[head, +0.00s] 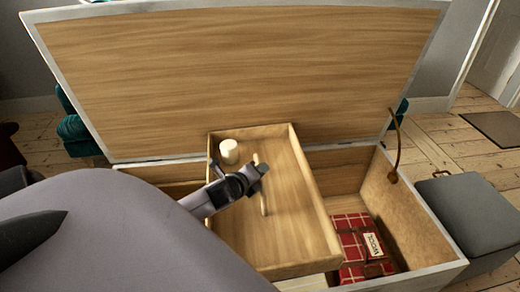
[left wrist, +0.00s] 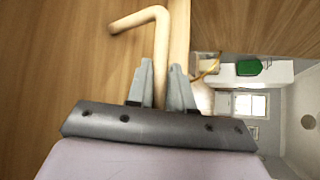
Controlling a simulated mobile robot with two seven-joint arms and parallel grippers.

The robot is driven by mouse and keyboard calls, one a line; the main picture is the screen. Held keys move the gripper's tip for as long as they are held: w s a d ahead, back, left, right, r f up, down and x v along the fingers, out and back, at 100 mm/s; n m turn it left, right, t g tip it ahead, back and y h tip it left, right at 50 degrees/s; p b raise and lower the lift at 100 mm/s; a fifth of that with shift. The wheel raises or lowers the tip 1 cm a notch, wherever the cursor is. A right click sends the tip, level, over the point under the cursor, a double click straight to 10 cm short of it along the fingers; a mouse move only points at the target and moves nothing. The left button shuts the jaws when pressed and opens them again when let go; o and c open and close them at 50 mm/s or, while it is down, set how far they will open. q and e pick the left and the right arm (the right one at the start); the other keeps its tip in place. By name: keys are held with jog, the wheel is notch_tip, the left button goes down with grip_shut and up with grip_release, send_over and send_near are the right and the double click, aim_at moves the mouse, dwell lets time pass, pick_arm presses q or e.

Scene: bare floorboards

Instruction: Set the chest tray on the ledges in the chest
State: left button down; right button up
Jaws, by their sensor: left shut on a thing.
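The chest tray (head: 283,225) is a shallow wooden tray, lying front to back across the open chest (head: 425,225) near rim height and turned slightly askew. I cannot tell whether it touches the ledges, which its body hides. A pale cylinder (head: 229,151) stands inside at its back left. My left gripper (head: 258,174) is over the tray, shut on its wooden rod handle (head: 264,198). In the left wrist view the left gripper's fingers (left wrist: 160,85) close around the handle's bent rod (left wrist: 139,20). My right gripper is not in view.
The chest's lid (head: 240,75) stands open behind. A red plaid bundle labelled WOOL (head: 350,244) lies in the chest's right part. A cord (head: 395,150) hangs by the lid's right side. A grey box (head: 470,210) stands close to the right.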

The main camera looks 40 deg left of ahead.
aim_at(259, 193)
pick_arm(q)
jog(key=shift+w+r, duration=0.15)
jog(key=shift+r, duration=0.2)
jog(key=shift+r+p, duration=0.2)
jog(key=shift+p, duration=0.7)
notch_tip(259, 193, down, 6)
jog(key=b, duration=0.4)
jog(key=shift+f+b, duration=0.25)
jog(key=shift+b, duration=0.05)
jog(key=shift+f, duration=0.25)
dwell(0.6)
